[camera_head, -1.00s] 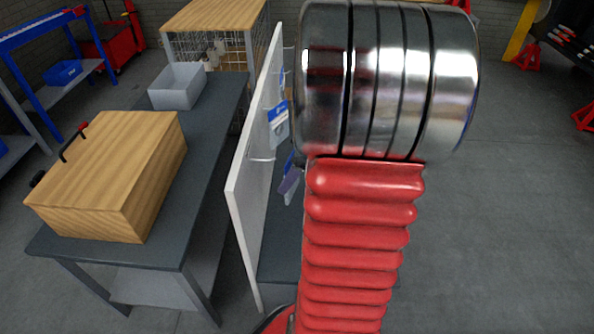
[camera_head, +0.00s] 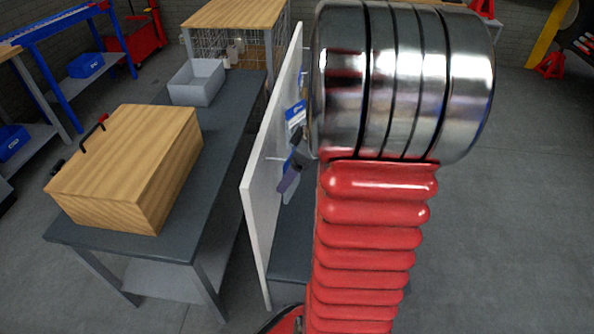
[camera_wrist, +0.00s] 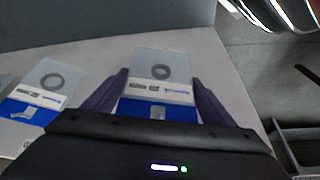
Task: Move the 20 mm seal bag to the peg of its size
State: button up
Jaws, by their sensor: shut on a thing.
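My gripper (camera_wrist: 160,85) is shut on a clear bag (camera_wrist: 152,66) with a dark ring seal and a blue-and-white label, seen between its two fingers in the wrist view. The label text is too small to read, so I cannot tell its size. A similar bag (camera_wrist: 47,76) with a ring lies to the left against a pale surface. In the head view my gripper (camera_head: 291,172) is partly hidden behind my arm, close to the white board (camera_head: 258,215). A blue-labelled bag (camera_head: 296,115) hangs on the board just above it. I cannot tell the pegs' sizes.
A dark workbench (camera_head: 225,130) stands left of the board, with a wooden box (camera_head: 130,160) and a grey bin (camera_head: 197,82) on it. A wire cage with a wooden top (camera_head: 235,14) is behind. Open floor (camera_head: 510,220) lies to the right.

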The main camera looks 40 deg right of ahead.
jog(key=shift+w+a+f, duration=0.3)
jog(key=shift+w+a, duration=0.25)
jog(key=shift+w, duration=0.1)
jog(key=shift+w+a+f, duration=0.25)
jog(key=shift+w+a, duration=0.25)
jog(key=shift+w, duration=0.1)
jog(key=shift+a+f, duration=0.1)
